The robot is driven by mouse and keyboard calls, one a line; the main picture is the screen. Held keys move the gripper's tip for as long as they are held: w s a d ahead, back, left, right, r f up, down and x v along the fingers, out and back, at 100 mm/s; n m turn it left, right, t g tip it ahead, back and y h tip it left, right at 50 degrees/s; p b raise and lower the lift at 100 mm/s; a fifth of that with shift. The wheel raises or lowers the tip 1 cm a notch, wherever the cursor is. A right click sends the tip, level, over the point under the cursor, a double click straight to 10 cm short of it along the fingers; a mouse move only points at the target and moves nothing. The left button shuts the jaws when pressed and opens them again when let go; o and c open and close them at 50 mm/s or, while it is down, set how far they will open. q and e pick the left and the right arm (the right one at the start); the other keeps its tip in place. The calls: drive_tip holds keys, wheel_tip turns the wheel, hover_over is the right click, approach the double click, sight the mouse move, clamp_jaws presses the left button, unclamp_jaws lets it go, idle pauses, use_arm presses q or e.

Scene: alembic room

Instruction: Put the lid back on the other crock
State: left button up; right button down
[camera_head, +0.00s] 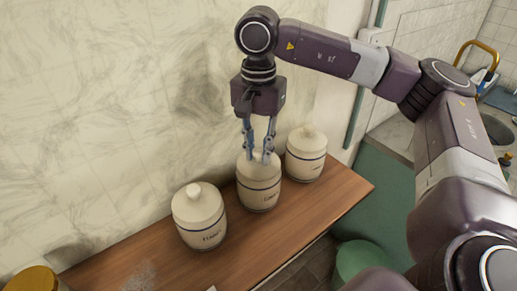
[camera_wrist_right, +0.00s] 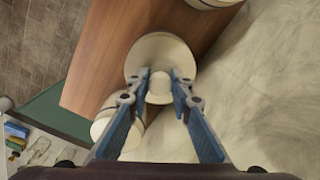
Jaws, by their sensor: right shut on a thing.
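Three cream crocks with blue bands and dark lettering stand in a row on a wooden counter. The left crock (camera_head: 199,218) and the right crock (camera_head: 305,157) each wear a lid with a round knob. My right gripper (camera_head: 259,158) points down over the middle crock (camera_head: 260,191). Its fingers are shut on the knob of a cream lid, which shows in the wrist view (camera_wrist_right: 147,58) with the knob (camera_wrist_right: 160,86) between the fingertips. The lid is at the middle crock's mouth; the fingers partly hide it, and I cannot tell whether it sits fully flat. My left gripper is out of view.
The wooden counter (camera_head: 150,270) runs along a marbled wall. A yellowish round lid or jar (camera_head: 32,280) is at the lower left. A green bin (camera_head: 357,258) stands below the counter, and a sink (camera_head: 498,130) is at the far right. Free counter lies in front of the crocks.

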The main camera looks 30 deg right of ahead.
drive_tip(key=shift+f+b, duration=0.2)
drive_tip(key=shift+b, duration=0.1)
idle(0.6)
drive_tip(key=c, duration=1.7)
unclamp_jaws()
drive_tip(key=shift+o, duration=0.2)
drive_tip(key=shift+f, duration=0.3)
drive_tip(key=shift+r, duration=0.1)
drive_tip(key=shift+r, duration=0.55)
drive_tip(key=shift+o, duration=0.3)
